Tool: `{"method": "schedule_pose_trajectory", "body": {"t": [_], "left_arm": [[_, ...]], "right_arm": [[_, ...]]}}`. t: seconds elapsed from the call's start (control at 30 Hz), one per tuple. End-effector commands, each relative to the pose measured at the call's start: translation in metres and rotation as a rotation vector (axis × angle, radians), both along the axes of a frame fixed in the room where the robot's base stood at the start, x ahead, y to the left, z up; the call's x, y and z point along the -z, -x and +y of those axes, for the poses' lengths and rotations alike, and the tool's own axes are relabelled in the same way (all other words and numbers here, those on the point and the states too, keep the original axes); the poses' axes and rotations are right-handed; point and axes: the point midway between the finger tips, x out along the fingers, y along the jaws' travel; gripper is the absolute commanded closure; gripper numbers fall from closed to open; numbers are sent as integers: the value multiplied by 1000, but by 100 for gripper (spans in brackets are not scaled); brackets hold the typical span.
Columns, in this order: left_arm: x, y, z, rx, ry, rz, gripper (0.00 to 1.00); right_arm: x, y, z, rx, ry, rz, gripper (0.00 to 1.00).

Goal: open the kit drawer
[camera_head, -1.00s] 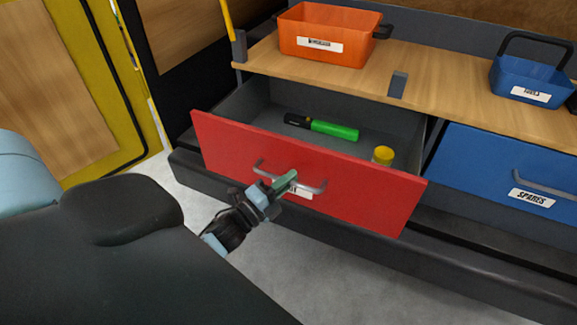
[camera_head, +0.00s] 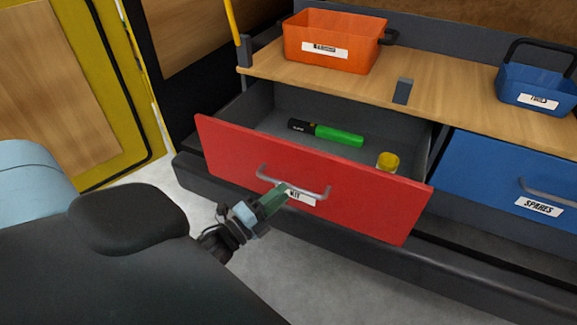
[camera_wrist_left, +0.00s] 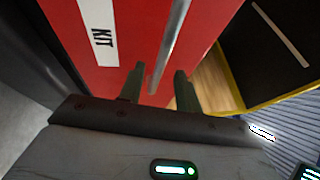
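The red kit drawer (camera_head: 215,145) stands pulled out from under the wooden bench, with its inside showing. Its grey bar handle (camera_head: 321,194) and white KIT label are on the front. My left gripper (camera_head: 275,196) is just in front of the handle, over the label's left part. In the left wrist view its two green fingers (camera_wrist_left: 159,86) are apart, with the handle (camera_wrist_left: 172,45) beyond and between their tips. Nothing is clamped between them. The KIT label (camera_wrist_left: 101,38) shows there too. My right gripper is in neither view.
In the drawer lie a green and black torch-like object (camera_head: 338,135) and a small yellow-topped pot (camera_head: 388,162). A blue SPARES drawer (camera_head: 505,175) is to the right. An orange bin (camera_head: 335,40) and a blue tool caddy (camera_head: 545,92) stand on the bench (camera_head: 440,88). Floor is clear in front.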

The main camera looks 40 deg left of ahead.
Motion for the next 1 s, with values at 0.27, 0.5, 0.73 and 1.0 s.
{"method": "schedule_pose_trajectory", "body": {"t": [0.27, 0.5, 0.73, 1.0], "left_arm": [[7, 32, 5, -1, 1, 0, 66], [6, 36, 6, -1, 0, -1, 66], [6, 36, 6, -1, 0, -1, 66], [10, 40, 3, -3, 45, 31, 66]], "right_arm": [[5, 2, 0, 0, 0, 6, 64], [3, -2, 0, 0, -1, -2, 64], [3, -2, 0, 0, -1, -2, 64], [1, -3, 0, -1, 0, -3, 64]]}}
